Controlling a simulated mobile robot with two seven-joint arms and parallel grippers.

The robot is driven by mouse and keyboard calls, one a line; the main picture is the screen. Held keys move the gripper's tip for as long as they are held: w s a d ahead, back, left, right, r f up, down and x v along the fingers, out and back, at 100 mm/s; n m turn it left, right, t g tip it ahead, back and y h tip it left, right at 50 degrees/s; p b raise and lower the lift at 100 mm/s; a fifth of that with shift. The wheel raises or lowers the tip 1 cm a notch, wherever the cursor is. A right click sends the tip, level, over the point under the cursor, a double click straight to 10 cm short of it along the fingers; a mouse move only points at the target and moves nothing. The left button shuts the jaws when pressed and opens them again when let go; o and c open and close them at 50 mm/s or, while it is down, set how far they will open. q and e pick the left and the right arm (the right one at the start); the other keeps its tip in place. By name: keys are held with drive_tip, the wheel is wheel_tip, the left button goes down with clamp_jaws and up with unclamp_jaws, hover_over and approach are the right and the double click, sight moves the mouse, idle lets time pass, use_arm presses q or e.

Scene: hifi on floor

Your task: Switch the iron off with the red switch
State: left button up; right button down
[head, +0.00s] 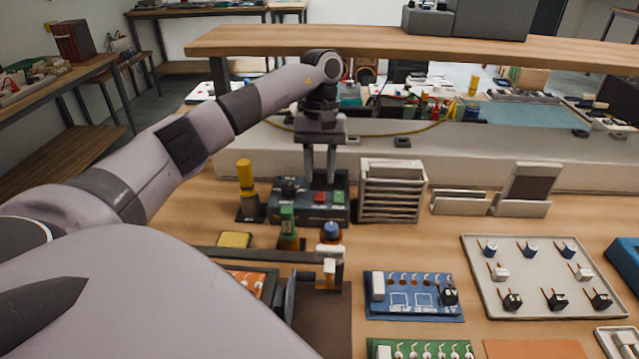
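The soldering station is a dark blue box (300,211) at the back of the bench, with a dark knob, a red switch (319,198) and a green switch (338,197) on it. The iron (246,176), with a yellow handle, stands upright in a dark holder to the left of the box. My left gripper (320,182) points down over the box, its two fingers apart with nothing seen between them. The fingertips are just above or behind the red switch; I cannot tell whether they touch it. My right gripper is not in view.
A slotted grey rack (391,191) stands close right of the station. Green (288,222) and blue-topped (330,233) bottles stand in front. A blue circuit board (414,296) and a tray of components (540,275) lie to the right. A raised shelf (430,42) spans the back.

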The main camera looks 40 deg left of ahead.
sight(320, 192)
use_arm(q)
drive_tip(key=shift+v, duration=1.65)
